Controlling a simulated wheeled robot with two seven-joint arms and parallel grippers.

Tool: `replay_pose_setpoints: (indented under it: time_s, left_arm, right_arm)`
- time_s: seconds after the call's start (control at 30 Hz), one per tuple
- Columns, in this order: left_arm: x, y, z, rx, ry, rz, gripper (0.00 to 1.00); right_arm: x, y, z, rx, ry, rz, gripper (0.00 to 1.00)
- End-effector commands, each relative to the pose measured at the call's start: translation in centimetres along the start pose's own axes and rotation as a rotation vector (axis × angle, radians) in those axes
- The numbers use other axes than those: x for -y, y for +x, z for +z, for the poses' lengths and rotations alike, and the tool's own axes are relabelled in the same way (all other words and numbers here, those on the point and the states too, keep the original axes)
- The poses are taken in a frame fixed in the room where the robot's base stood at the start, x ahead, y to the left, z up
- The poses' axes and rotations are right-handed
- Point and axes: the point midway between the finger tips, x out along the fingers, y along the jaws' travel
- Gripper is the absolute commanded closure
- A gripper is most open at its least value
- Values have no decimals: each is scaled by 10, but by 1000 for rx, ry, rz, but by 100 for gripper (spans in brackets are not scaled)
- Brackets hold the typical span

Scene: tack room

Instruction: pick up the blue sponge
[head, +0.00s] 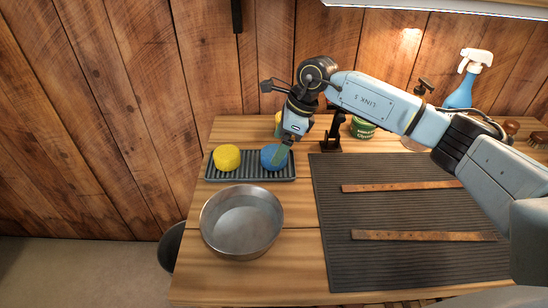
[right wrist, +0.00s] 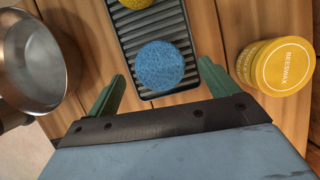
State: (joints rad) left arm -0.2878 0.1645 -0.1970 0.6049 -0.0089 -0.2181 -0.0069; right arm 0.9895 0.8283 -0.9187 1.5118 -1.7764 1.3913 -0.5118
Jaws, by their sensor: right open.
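The blue sponge (head: 273,157) is round and sits at the right end of a dark ribbed tray (head: 250,178). In the right wrist view the blue sponge (right wrist: 160,66) lies on the ribbed tray (right wrist: 126,32), ahead of and between the green fingers. My right gripper (head: 281,152) points down over the sponge and hides part of it in the head view. In the wrist view my right gripper (right wrist: 160,85) is open, with nothing held between its fingers. My left gripper is not in view.
A yellow sponge (head: 227,157) sits at the tray's left end. A metal bowl (head: 242,222) stands in front. A yellow beeswax tin (right wrist: 283,67) is beside the gripper. A dark mat (head: 400,265) with two leather straps lies right. A green tin (head: 362,128) stands behind.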

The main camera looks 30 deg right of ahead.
Motion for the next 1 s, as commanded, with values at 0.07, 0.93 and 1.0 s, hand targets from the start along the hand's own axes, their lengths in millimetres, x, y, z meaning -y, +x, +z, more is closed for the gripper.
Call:
replay_pose_setpoints:
  time_s: [0.07, 0.93, 1.0]
  left_arm:
    - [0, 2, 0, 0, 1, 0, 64]
    - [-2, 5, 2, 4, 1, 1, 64]
    - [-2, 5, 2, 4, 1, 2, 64]
  right_arm:
    - [-1, 14, 0, -1, 0, 2, 13]
    - [-1, 39, 0, 0, 0, -1, 61]
    - [-1, 39, 0, 0, 0, -1, 61]
